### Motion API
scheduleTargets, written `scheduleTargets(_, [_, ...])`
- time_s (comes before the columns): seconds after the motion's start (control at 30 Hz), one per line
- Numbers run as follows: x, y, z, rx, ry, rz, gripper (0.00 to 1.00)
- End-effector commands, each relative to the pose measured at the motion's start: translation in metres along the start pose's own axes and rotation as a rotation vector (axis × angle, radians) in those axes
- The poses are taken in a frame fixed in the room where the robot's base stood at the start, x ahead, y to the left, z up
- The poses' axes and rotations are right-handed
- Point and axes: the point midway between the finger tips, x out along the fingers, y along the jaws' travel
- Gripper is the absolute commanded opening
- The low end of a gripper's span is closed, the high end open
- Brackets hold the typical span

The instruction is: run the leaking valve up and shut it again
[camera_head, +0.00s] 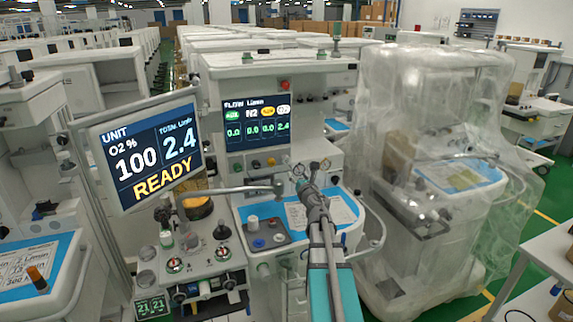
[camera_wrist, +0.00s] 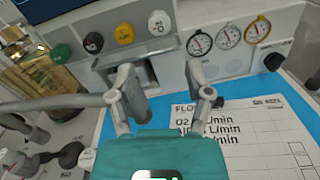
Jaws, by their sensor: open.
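The flow screen (camera_head: 257,120) in the head view reads 0.0, 0.0, 0.0 and 2.4, with the 2.4 under a white label.
Three pressure gauges (camera_wrist: 228,35) sit right of the knobs. A printed flow sheet (camera_wrist: 255,130) lies on the blue worktop. A tilted monitor (camera_head: 147,152) reads READY, O2 100 and 2.4. A metal arm (camera_head: 232,190) crosses left of my gripper. A plastic-wrapped cart (camera_head: 430,180) stands right.

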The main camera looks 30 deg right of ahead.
Motion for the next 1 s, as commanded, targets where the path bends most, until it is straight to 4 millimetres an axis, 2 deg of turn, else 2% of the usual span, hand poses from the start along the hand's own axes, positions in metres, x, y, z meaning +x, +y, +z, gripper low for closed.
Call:
scheduleTargets(0.2, [-0.001,-0.009,-0.006,-0.152,0.03,0.066,0.65])
scheduleTargets(0.67, [0.001,-0.009,-0.006,-0.163,0.032,0.071,0.65])
scheduleTargets(0.87, [0.012,-0.008,-0.006,-0.162,0.032,0.071,0.65])
scheduleTargets(1.0, [0.027,-0.007,-0.007,-0.161,0.032,0.071,0.65])
